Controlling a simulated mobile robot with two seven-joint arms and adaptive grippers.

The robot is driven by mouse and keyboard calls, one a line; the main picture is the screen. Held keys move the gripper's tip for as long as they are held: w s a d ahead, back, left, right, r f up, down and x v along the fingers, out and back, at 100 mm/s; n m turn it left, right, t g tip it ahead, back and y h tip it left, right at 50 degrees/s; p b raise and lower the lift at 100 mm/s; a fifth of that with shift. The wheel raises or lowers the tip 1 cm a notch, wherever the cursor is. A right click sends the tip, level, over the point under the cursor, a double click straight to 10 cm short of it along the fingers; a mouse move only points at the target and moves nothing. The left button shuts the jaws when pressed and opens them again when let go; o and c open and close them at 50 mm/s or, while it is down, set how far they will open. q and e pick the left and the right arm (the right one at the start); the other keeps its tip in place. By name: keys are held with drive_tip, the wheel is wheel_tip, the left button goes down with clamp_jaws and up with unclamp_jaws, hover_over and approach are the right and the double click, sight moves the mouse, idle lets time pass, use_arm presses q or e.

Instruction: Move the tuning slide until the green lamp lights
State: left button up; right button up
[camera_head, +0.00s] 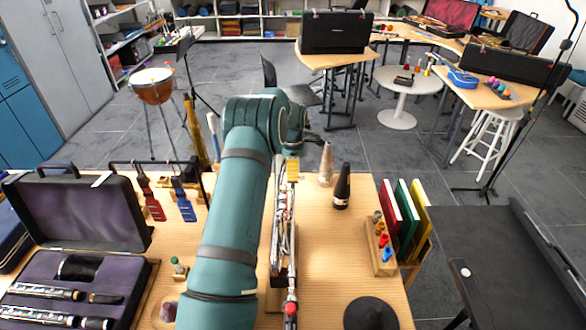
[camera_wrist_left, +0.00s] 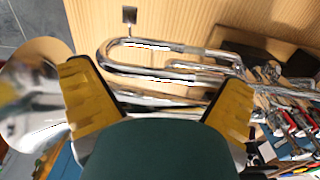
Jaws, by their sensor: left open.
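A silver brass instrument (camera_head: 283,235) with looping tubes lies lengthwise on the wooden table, right of my left forearm. In the left wrist view its U-shaped slide bend (camera_wrist_left: 112,52) and tubing run across, with the flared bell (camera_wrist_left: 32,95) at left and valve parts at right. My left gripper (camera_head: 293,172) is over the instrument's far end, mostly hidden by my wrist. Its yellow fingers (camera_wrist_left: 158,88) are spread wide, with tubing visible between them and nothing clamped. A small greenish knob (camera_head: 175,261) stands left of my forearm; I cannot tell whether it is a lamp or lit. My right gripper is out of view.
A dark bottle-shaped item (camera_head: 342,187) and a pale cone (camera_head: 326,164) stand beyond the instrument. A small wooden rack (camera_head: 381,245) and coloured folders (camera_head: 407,218) are to the right. An open instrument case (camera_head: 75,212) fills the left. Some table right of the instrument is clear.

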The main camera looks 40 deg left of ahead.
use_arm(q)
drive_tip(key=shift+w+r, duration=0.15)
drive_tip(key=shift+r, duration=0.2)
wheel_tip(320, 180, up, 11)
drive_tip(key=shift+r, duration=0.2)
idle(0.5)
